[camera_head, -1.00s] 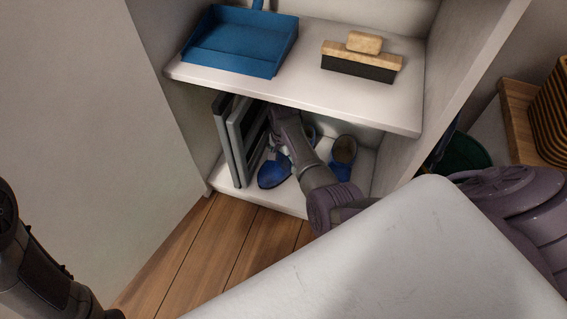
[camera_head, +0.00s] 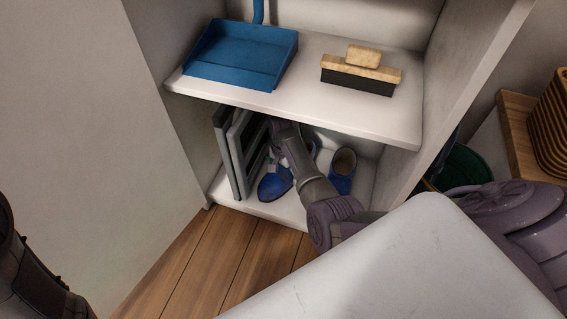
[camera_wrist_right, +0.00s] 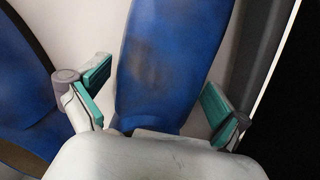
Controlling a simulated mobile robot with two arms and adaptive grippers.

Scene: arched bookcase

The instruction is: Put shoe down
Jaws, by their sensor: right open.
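A blue shoe (camera_head: 274,184) rests on the bottom shelf (camera_head: 262,208) of the bookcase, beside the upright grey panels. A second blue shoe (camera_head: 342,172) stands to its right. My right gripper (camera_wrist_right: 152,100) is open in the right wrist view, its green-padded fingers on either side of one blue shoe (camera_wrist_right: 165,60), with a gap visible at each side. Another blue shoe (camera_wrist_right: 30,90) is at the left there. In the head view my right arm reaches under the upper shelf and partly hides the shoes; the fingertips are not clear. Only part of my left arm shows at lower left.
Grey panels (camera_head: 238,152) stand upright at the left of the shoe compartment. The upper shelf (camera_head: 310,97) above my right arm holds a blue dustpan (camera_head: 242,55) and a wooden brush (camera_head: 361,72). A side wall bounds the compartment on the right. Wooden floor lies in front.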

